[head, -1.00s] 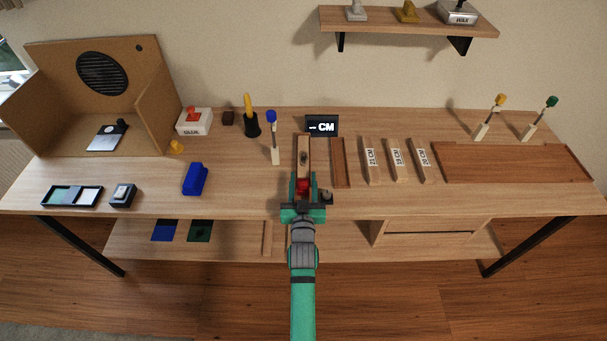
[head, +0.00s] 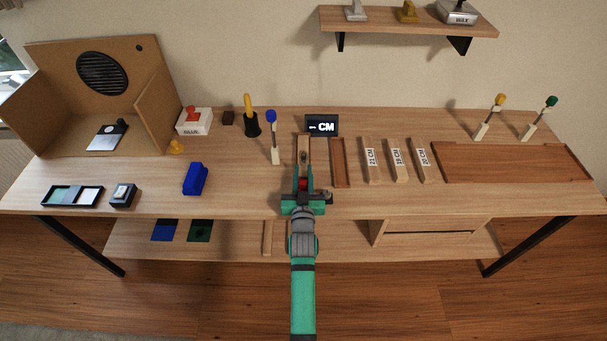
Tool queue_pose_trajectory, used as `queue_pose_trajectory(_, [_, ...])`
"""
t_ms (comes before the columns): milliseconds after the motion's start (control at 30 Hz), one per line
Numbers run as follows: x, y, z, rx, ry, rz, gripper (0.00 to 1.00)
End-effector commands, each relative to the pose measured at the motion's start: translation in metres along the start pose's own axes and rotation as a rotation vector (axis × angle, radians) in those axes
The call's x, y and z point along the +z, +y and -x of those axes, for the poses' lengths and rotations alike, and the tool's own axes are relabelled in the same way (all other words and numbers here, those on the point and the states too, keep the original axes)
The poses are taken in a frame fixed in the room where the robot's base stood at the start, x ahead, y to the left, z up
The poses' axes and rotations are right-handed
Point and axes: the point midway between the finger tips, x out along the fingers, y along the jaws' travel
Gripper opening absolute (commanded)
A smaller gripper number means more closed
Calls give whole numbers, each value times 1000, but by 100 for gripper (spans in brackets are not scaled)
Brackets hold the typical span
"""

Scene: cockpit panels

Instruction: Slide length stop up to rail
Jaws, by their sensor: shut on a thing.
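My gripper (head: 304,187) is at the front end of a narrow wooden rail (head: 304,142), near the table's front edge. It is shut on a small red piece (head: 303,183), which looks like the length stop. The fingers hide part of the red piece and the near end of the rail. A small black display (head: 321,126) reading "-- CM" stands behind the rail. I cannot tell whether the red piece touches the rail.
A brown wooden strip (head: 339,162) and several labelled wooden blocks (head: 371,161) lie right of the rail. A large brown tray (head: 510,162) is farther right. A blue-topped lever (head: 273,138) stands left of the rail. A blue block (head: 195,178) lies farther left.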

Motion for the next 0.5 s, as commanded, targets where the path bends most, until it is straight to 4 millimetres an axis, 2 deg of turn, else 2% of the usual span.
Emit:
queue_pose_trajectory(100, [-1,2,-8,3,2,2,0])
queue_pose_trajectory(300, [-1,2,-7,3,1,2,0])
queue_pose_trajectory(333, [-1,2,-7,3,2,2,26])
queue_pose_trajectory(400, [-1,2,-7,3,2,2,42])
queue_pose_trajectory(500, [-1,2,-7,3,1,1,42])
